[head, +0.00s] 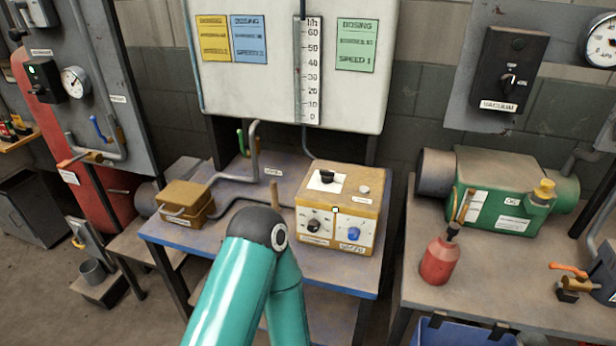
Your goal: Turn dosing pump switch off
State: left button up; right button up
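A yellow and cream box (368,204), which looks like the dosing pump, stands at the right end of the blue-edged table. A black switch (327,177) sits on a white plate on its top. Its front has a black knob (315,226) and a blue knob (353,234); the small labels are not readable. A teal arm link of mine rises in front of the table, with its dark joint left of the box and apart from it in the picture. Neither gripper shows in the head view.
A dosing board with a scale (308,70) hangs behind. A yellow block (187,203) and grey pipes are on the table's left. To the right, another table holds a red bottle (438,260) and a green pump (495,195). A vacuum switch (508,82) is on the wall.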

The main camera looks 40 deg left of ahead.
aim_at(326, 176)
jog(key=u, duration=0.05)
jog(key=k, duration=1.4)
jog(key=u, duration=0.65)
jog(key=i, duration=1)
jog(key=u, duration=0.05)
